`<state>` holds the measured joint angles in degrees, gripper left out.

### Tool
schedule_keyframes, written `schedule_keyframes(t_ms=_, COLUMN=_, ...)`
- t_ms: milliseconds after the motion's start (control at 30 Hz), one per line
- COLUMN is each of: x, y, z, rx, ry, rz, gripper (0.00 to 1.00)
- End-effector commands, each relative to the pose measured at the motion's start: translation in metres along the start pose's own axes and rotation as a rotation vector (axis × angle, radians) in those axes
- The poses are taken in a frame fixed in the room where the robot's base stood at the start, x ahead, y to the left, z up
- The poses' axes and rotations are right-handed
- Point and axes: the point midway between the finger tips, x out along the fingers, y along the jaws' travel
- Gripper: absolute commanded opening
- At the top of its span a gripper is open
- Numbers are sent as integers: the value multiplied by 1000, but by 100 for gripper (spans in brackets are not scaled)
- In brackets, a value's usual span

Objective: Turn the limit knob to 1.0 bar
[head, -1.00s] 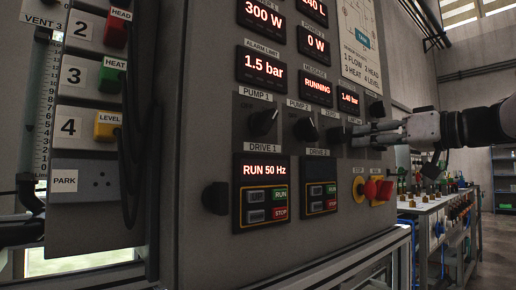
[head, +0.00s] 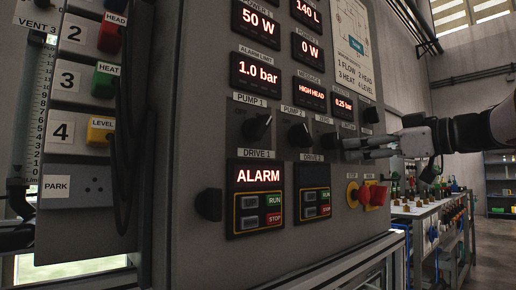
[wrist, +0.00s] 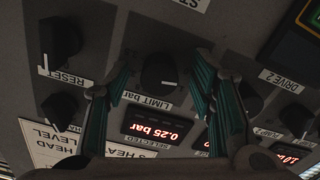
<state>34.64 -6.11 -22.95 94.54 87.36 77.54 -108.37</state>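The limit knob (wrist: 160,72) is a black round knob above a "LIMIT bar" label in the wrist view. My gripper (wrist: 166,66) has one teal finger on each side of it, with visible gaps between the fingers and the knob. The alarm limit display (head: 257,70) reads 1.0 bar. The selected display (wrist: 157,127) reads 0.25 bar.
The drive 1 display (head: 258,176) reads ALARM, and the message display (head: 311,92) reads HIGH HEAD. A bench (head: 420,208) stands at right.

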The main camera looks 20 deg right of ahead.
Motion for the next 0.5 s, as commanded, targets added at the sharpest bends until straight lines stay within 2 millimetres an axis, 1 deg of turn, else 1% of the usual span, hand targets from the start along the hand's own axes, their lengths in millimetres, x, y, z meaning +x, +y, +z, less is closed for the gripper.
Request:
schedule_keyframes(t_ms=167, x=-1, y=0, z=0, rx=0, ry=0, rz=1, gripper=50)
schedule_keyframes(t_ms=233, x=-5, y=0, z=0, rx=0, ry=0, rz=2, gripper=50)
schedule_keyframes(t_ms=500, x=-34, y=1, z=0, rx=1, ry=-1, rz=2, gripper=50)
